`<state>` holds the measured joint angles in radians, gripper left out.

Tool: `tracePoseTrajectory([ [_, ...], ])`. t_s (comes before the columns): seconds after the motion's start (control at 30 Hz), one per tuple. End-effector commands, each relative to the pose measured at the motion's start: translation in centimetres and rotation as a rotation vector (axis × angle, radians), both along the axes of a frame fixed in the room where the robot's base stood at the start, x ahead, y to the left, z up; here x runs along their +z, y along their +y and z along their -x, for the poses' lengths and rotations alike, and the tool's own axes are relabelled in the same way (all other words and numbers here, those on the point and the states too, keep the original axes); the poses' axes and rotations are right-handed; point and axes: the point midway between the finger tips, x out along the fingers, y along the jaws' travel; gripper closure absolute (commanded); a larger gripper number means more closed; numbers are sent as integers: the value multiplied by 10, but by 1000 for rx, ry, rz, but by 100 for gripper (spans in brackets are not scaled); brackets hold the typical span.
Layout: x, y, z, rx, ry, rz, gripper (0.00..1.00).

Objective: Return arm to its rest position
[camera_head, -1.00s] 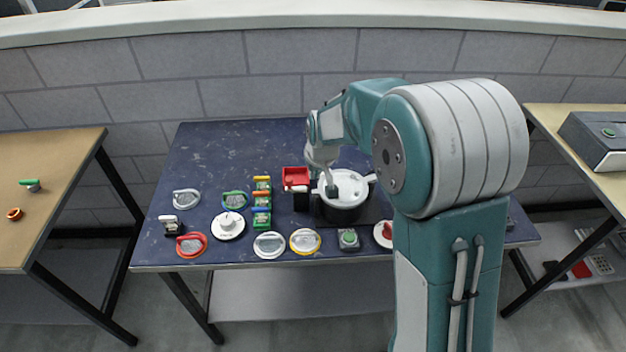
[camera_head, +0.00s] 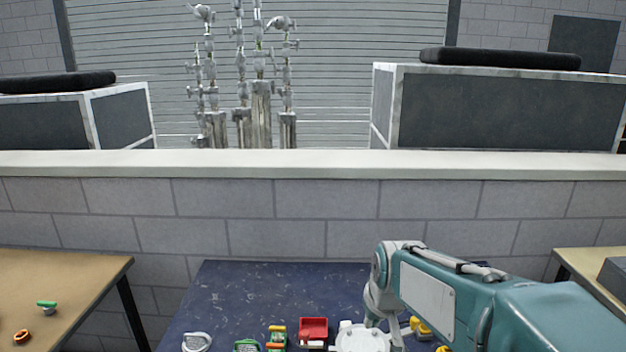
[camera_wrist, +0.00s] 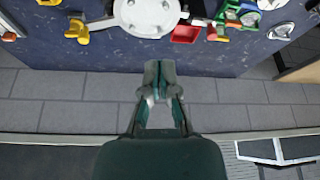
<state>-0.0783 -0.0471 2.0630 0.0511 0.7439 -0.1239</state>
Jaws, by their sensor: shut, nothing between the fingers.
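In the head view my gripper (camera_head: 373,321) points down near the white round lid (camera_head: 362,341) on the dark blue table. Whether it touches the lid cannot be told there. In the wrist view the lid (camera_wrist: 147,12) lies beyond the fingertips with a visible gap in the picture. My arm reaches in from the lower right of the head view.
A red container (camera_head: 313,329) stands left of the lid, and yellow parts (camera_head: 421,327) lie right of it. The blue table's back part (camera_head: 270,285) is clear. A block wall (camera_head: 270,215) runs behind it. Brown tables (camera_head: 60,285) flank both sides.

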Motion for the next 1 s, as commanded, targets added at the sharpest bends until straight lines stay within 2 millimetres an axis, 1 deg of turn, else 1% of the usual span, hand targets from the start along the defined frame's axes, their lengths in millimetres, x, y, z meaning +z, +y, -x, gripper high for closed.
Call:
tracePoseTrajectory([
  [0.03, 10, -4, 16, -12, -14, -1, 100],
  [0.1, 19, -8, 38, -30, -24, 0, 100],
  [0.17, 26, -13, 56, -45, -34, -1, 100],
  [0.3, 36, -22, 100, -81, -57, -4, 100],
  [0.5, 38, -34, 159, -133, -88, -7, 100],
  [0.6, 34, -38, 181, -153, -100, -10, 100],
  [0.7, 31, -41, 195, -166, -106, -10, 100],
  [0.77, 30, -41, 199, -170, -108, -9, 100],
  [1.0, 29, -40, 200, -172, -107, -9, 100],
])
